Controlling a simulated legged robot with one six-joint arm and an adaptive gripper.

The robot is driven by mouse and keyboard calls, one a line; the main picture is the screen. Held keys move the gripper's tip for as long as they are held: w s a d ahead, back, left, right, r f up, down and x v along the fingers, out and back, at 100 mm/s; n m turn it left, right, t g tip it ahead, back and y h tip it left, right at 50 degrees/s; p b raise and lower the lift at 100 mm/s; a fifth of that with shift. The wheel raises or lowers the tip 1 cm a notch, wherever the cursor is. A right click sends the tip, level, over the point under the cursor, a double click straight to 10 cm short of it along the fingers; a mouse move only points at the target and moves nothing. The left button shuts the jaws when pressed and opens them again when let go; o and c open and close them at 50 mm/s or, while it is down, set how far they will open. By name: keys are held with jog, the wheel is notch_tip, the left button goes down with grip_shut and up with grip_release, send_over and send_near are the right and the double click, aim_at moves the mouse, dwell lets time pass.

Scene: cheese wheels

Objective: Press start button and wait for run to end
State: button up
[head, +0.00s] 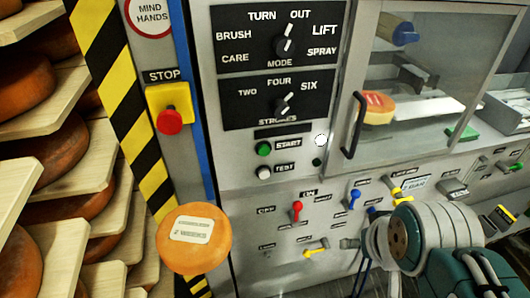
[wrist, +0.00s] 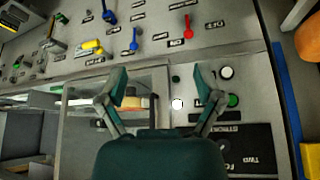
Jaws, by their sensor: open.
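The green start button (head: 264,149) sits on the grey machine panel beside a START label. It also shows in the wrist view (wrist: 233,100), where the panel appears upside down. A white test button (head: 264,172) is just below it in the head view. A round white lamp (head: 321,139) is to the right of the START label and looks bright. My gripper (wrist: 160,86) is open and empty, its two fingers spread before the panel. In the wrist view the green button is to the right of the right finger. I see no contact with it.
A red stop button (head: 170,121) is on a yellow box at left. A cheese wheel (head: 378,108) lies behind the window with a dark handle (head: 355,125). A labelled cheese wheel (head: 195,238) is in front. Cheese shelves fill the left; coloured levers line the lower panel.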

grip_shut()
dwell(1.4)
